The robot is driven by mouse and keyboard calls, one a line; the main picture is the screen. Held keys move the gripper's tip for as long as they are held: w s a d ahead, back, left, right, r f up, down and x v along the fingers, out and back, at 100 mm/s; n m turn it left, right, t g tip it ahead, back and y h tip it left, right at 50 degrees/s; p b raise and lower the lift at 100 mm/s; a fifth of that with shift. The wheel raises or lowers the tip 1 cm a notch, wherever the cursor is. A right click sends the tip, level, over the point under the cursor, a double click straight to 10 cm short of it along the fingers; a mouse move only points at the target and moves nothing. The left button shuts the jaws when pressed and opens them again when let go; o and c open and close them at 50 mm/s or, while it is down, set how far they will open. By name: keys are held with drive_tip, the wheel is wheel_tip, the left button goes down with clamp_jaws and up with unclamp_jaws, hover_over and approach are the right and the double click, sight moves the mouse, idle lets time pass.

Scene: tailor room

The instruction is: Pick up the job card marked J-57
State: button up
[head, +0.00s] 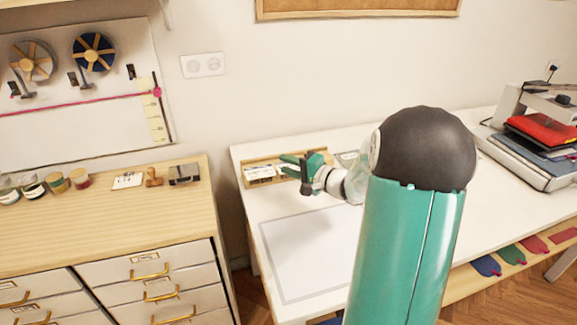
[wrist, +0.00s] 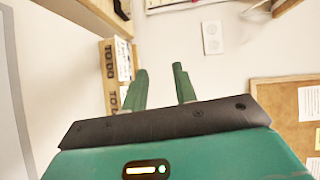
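A wooden tray (head: 249,183) with white cards (head: 262,172) in it stands on the white table's back left. In the wrist view the wooden tray (wrist: 107,78) shows at left with "TO DO" lettering. I cannot read J-57 on any card. Another small white card (head: 127,181) with dark marks too small to read lies on the wooden cabinet at left. My gripper (head: 284,165) is over or beside the tray's right part, pointing left. In the wrist view my gripper (wrist: 160,70) has its two green fingers apart, with nothing seen between them.
A stamp (head: 153,177) and a dark metal block (head: 184,174) stand beside the card on the cabinet (head: 185,219). A pale sheet (head: 310,252) lies on the white table (head: 340,140). A press (head: 530,150) with red and dark cloth stands at right. A gap separates cabinet and table.

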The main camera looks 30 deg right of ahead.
drive_tip(key=d+f+m+t+h, duration=0.2)
drive_tip(key=d+m+h, duration=0.1)
drive_tip(key=d, duration=0.5)
approach(291, 166)
drive_tip(key=shift+h, duration=0.4)
drive_tip(key=w, duration=0.2)
drive_tip(key=w+a, duration=0.1)
drive_tip(key=w, duration=0.1)
drive_tip(key=w+a, duration=0.1)
drive_tip(key=w, duration=0.1)
drive_tip(key=shift+f, duration=0.15)
drive_tip(key=shift+c, duration=0.2)
clamp_jaws()
